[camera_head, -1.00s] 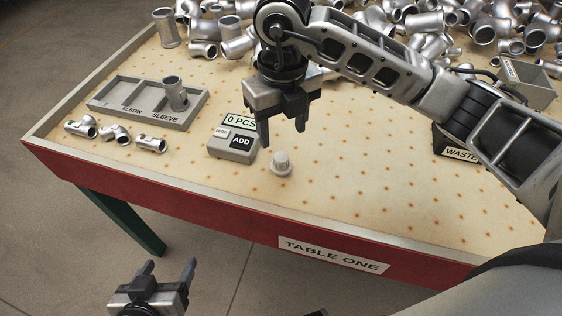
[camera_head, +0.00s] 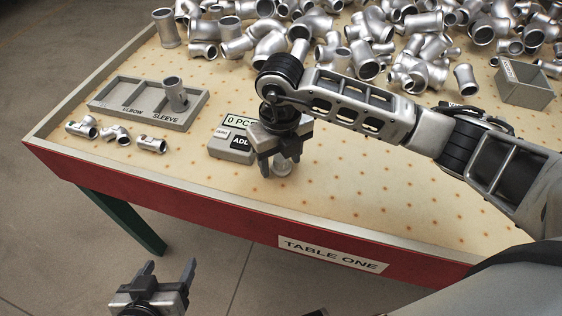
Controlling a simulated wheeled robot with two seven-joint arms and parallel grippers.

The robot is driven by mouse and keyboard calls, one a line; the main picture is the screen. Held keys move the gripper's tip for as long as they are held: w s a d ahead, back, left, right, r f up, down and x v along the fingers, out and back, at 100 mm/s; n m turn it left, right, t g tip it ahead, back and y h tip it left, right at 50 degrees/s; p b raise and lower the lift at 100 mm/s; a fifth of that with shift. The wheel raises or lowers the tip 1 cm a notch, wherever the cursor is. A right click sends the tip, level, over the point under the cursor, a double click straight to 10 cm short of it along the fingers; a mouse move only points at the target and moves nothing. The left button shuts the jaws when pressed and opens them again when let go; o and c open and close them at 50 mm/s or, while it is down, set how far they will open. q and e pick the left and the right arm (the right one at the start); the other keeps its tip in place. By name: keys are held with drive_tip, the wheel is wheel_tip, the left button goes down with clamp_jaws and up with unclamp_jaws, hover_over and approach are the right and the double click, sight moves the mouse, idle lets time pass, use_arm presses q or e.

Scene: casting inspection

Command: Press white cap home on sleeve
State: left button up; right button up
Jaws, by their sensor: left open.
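A small pale cap-like piece (camera_head: 283,170) stands on the table near its front. It is mostly hidden by my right gripper (camera_head: 281,167), which points down with its fingers on either side of it. Whether the fingers touch it or grip it is unclear. A metal sleeve (camera_head: 174,90) stands in the right compartment of the grey tray (camera_head: 118,104), the one labelled SLEEVE. No sleeve is clearly visible under the pale piece. My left gripper (camera_head: 169,268) is open and empty, in front of the table at the lower left.
Several small fittings (camera_head: 115,135) lie in front of the tray. Many loose castings (camera_head: 430,48) cover the back. A grey bin (camera_head: 525,88) stands at right. The front right table area is clear.

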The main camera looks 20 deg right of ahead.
drive_tip(key=c, duration=0.8)
drive_tip(key=shift+o, duration=0.2)
